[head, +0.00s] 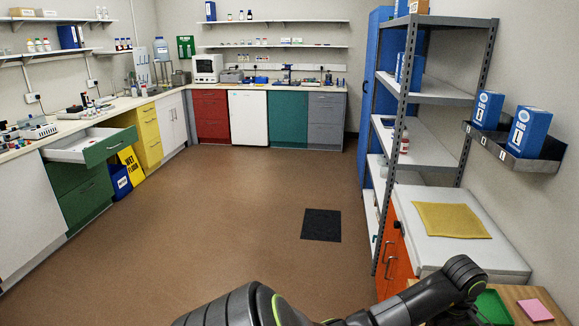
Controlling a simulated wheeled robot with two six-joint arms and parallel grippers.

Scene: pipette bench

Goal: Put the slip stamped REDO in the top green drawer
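The top green drawer (92,146) stands pulled open at the left, under the counter. Its white inside shows, with a small reddish mark or object in it that is too small to make out. I cannot make out any slip stamped REDO. A pink square pad or paper (535,310) lies on the wooden surface at the bottom right, with no readable stamp. One of my arms crosses the bottom of the view and bends down at the right.
A green tray (494,307) lies beside the pink square. A yellow envelope (452,220) lies on a white-topped orange cabinet (396,262). A grey shelf rack (432,150) stands at the right. A yellow wet-floor sign (131,166) stands near the drawer. The brown floor (225,215) is mostly clear.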

